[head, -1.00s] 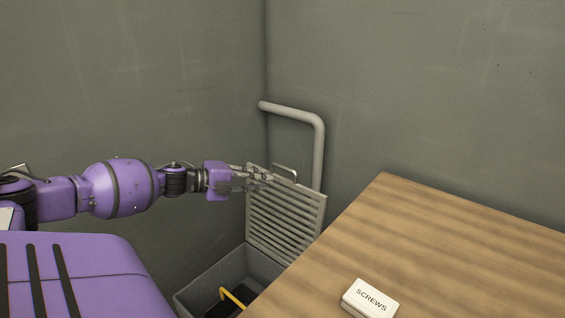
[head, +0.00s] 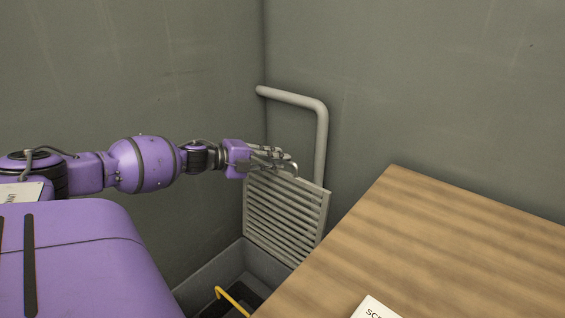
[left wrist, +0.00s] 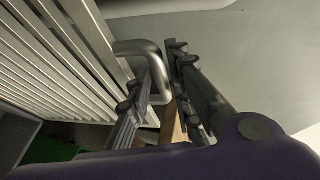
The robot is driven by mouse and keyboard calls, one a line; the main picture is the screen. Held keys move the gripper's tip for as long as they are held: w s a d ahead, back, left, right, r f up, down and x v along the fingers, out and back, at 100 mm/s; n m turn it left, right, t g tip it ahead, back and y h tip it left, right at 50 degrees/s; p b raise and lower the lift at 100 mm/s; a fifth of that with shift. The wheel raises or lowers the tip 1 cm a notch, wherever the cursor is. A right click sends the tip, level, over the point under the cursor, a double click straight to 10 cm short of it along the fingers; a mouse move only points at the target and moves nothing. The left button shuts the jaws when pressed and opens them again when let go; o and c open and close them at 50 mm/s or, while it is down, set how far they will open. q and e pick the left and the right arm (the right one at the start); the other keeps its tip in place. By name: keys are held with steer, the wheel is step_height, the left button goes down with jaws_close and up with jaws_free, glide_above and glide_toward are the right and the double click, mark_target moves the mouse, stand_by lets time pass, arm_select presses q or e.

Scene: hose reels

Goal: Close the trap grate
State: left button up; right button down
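The trap grate (head: 285,217) is a grey slatted panel standing raised, almost upright, over an open grey trap box (head: 215,268) in the corner. My left gripper (head: 280,161) is at the top edge of the grate and mostly hides its handle. In the left wrist view the bent metal handle (left wrist: 142,48) shows beside the grate slats (left wrist: 62,58). The fingers of the left gripper (left wrist: 161,72) are apart, with part of the handle between them; I cannot tell whether both touch it. My right gripper is not in view.
A wooden table (head: 440,245) fills the lower right, close to the trap, with a white screws box (head: 373,308) at its front. A grey pipe (head: 322,140) rises behind the grate. A yellow handle-like bar (head: 232,301) shows in the trap. Walls enclose the corner.

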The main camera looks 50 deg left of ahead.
arm_select(q)
steer(key=shift+x, duration=1.05)
jaws_close()
